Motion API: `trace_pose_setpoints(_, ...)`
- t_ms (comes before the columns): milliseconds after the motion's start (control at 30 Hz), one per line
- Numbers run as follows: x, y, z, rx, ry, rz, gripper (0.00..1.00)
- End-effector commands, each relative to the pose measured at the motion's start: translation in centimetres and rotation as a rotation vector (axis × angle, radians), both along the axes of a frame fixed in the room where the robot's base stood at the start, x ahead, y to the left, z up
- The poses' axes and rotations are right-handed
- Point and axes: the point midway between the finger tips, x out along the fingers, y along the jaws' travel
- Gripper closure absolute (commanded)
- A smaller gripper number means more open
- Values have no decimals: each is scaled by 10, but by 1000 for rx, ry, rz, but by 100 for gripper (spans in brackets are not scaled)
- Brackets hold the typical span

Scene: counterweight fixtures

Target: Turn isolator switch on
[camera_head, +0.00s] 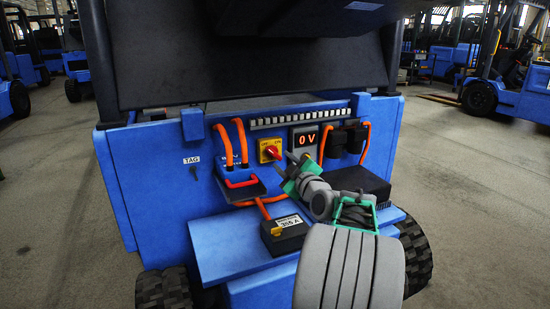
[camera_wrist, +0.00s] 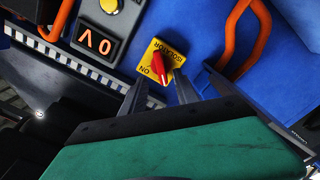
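The isolator switch is a red rotary knob (camera_head: 271,152) on a yellow plate (camera_head: 264,145) on the blue truck panel. In the wrist view the red knob (camera_wrist: 156,64) sits on the yellow plate (camera_wrist: 174,51) marked ISOLATOR and ON. A white mark shows at the knob's lower end, near the ON lettering. My gripper (camera_head: 287,168) is just right of and below the switch in the head view. In the wrist view its two dark fingers (camera_wrist: 161,86) are apart, with the knob in line with the gap. Contact with the knob cannot be told.
A display (camera_head: 306,138) right of the switch reads 0 V. Orange cables (camera_head: 241,141) loop to the left of the switch. A black box labelled 355 A (camera_head: 285,236) sits on the blue ledge below. Black connectors (camera_head: 346,143) stand at the right.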

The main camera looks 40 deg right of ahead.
Motion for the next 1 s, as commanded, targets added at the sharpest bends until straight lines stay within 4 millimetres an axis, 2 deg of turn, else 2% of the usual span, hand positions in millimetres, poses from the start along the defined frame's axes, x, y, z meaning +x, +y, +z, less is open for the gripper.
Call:
trace_pose_setpoints(100,25,-5,-3,0,1,5,64)
trace_pose_setpoints(233,42,-11,-2,1,0,2,64)
trace_pose_setpoints(567,47,-15,0,1,1,-1,64)
trace_pose_setpoints(1000,47,-14,-1,1,0,-1,100)
